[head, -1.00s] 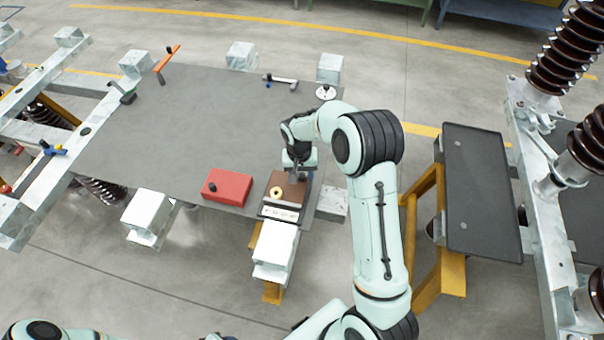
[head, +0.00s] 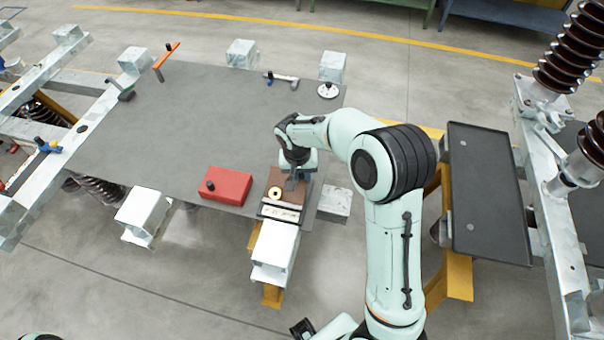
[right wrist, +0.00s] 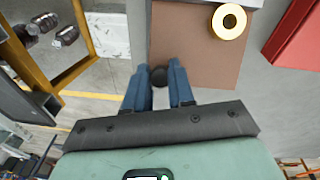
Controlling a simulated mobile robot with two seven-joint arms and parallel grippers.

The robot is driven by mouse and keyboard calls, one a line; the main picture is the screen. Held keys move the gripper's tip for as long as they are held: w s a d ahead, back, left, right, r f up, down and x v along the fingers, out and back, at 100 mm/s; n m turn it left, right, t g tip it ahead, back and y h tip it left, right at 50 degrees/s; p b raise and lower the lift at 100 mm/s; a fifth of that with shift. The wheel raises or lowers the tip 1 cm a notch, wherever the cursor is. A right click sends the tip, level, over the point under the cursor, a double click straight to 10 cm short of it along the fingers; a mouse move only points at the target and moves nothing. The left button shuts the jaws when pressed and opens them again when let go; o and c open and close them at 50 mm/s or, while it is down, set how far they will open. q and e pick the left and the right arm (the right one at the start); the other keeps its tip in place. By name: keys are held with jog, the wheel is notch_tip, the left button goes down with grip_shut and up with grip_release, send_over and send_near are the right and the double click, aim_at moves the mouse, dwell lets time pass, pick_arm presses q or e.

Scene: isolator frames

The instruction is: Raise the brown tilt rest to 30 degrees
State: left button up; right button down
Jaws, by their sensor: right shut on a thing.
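The brown tilt rest (head: 288,186) is a small brown plate near the front right edge of the grey table, with a white scale strip (head: 280,213) along its near side. A brass ring (head: 275,193) sits on the plate; it also shows in the right wrist view (right wrist: 228,21). My right gripper (right wrist: 158,80) is shut on a black knob (right wrist: 158,74) at the plate's edge. The plate's tilt is hard to read, and the scale marks are too small.
A red box (head: 226,185) with a black knob stands just left of the rest. A grey table (head: 190,120) stretches away, mostly clear. A handled tool (head: 282,80) and a white disc (head: 328,90) lie at its far right. A dark tray (head: 487,195) stands to the right.

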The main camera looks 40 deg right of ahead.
aim_at(297, 191)
jog(key=c, duration=1)
grip_release()
jog(key=shift+s+a, duration=0.1)
jog(key=shift+a, duration=0.15)
jog(key=shift+r, duration=0.35)
jog(key=r, duration=0.4)
jog(key=a+r, duration=0.1)
jog(key=r, duration=0.3)
jog(key=r+p, duration=0.1)
jog(key=r, duration=0.3)
jog(key=shift+s+a+r, duration=0.2)
jog(key=shift+a+r, duration=0.15)
